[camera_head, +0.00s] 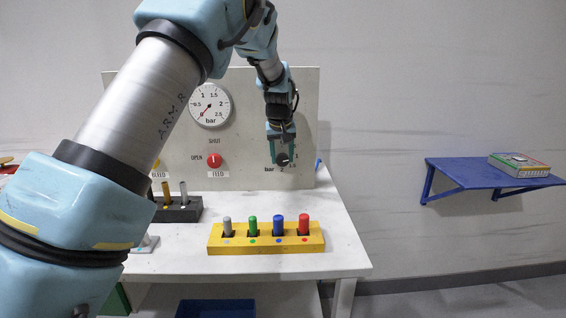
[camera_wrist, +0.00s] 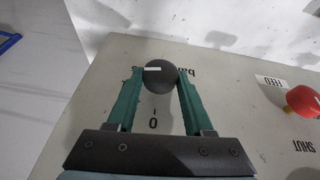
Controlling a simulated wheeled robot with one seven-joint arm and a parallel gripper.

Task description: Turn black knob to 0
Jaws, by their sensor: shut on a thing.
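The black knob (camera_head: 283,160) is on the upright panel, at its lower right in the head view. In the wrist view the knob (camera_wrist: 159,80) is round and dark, with a white pointer line that lies toward the left of the picture. The "0" label (camera_wrist: 152,124) and its tick sit below the knob in the wrist view, so the pointer is not in line with them. My gripper (camera_wrist: 158,76) has its two green fingers on either side of the knob, shut on it. In the head view my gripper (camera_head: 282,153) partly covers the knob and its scale.
A red feed knob (camera_head: 214,160) and a dial gauge (camera_head: 210,105) are on the same panel (camera_head: 305,110). A yellow block (camera_head: 265,244) with several coloured pegs stands on the white table (camera_head: 345,255). A blue shelf (camera_head: 480,172) hangs at the right.

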